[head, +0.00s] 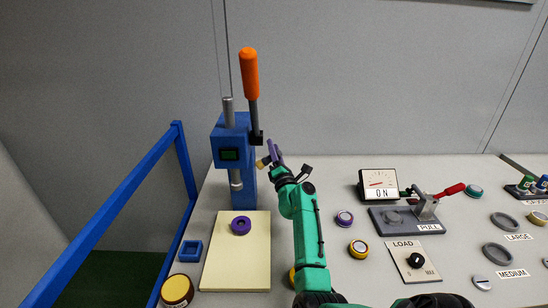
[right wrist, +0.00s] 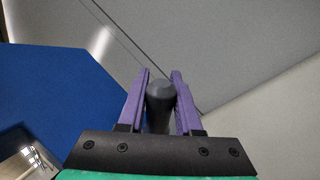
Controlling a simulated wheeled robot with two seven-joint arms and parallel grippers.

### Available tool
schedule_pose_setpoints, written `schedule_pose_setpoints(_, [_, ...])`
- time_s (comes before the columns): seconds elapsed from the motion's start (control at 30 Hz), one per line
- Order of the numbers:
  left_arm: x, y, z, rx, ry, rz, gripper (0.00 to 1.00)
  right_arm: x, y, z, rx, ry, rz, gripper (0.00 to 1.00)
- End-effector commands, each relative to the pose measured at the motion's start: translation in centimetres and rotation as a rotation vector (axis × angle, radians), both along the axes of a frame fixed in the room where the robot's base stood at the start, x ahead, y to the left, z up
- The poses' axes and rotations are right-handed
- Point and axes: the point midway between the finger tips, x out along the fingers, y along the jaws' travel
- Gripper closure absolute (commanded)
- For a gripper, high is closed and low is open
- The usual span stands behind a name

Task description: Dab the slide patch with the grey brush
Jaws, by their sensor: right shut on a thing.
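My right gripper (head: 272,153) has purple fingers and is beside the right side of the blue press (head: 229,142), level with its upper body. In the right wrist view it is shut on a dark grey round handle (right wrist: 160,95), which I take for the grey brush. A small tan tip (head: 262,162) shows at the fingers in the head view, towards the press. I cannot tell whether it touches the press. The press has a grey vertical slide rod (head: 236,180); no separate patch can be made out on it. My left gripper is not in view.
The press lever has an orange handle (head: 249,73). A cream board (head: 225,265) bears a purple ring (head: 241,225). A meter (head: 379,184), toggle clamp (head: 405,218) and LOAD panel (head: 413,261) stand right.

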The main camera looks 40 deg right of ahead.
Motion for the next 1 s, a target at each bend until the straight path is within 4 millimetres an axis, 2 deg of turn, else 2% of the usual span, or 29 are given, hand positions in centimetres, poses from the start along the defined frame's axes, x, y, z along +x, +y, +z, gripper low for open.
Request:
schedule_pose_setpoints(0.07, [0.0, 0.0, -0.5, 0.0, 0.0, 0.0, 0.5, 0.4, -0.4, -0.1, 0.0, -0.001, 0.0, 1.0])
schedule_pose_setpoints(0.23, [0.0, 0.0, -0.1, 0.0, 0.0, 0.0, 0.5, 0.4, -0.2, 0.1, 0.001, 0.0, 0.0, 1.0])
schedule_pose_setpoints(0.43, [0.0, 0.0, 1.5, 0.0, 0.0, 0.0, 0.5, -1.2, 1.0, 0.4, 0.002, 0.0, 0.0, 1.0])
schedule_pose_setpoints(0.6, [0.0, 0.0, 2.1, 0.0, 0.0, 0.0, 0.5, -2.5, 2.1, 0.2, 0.002, 0.0, 0.0, 1.0])
schedule_pose_setpoints(1.0, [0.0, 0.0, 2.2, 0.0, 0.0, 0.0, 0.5, -3.0, 1.7, 0.1, 0.001, 0.001, -0.001, 1.0])
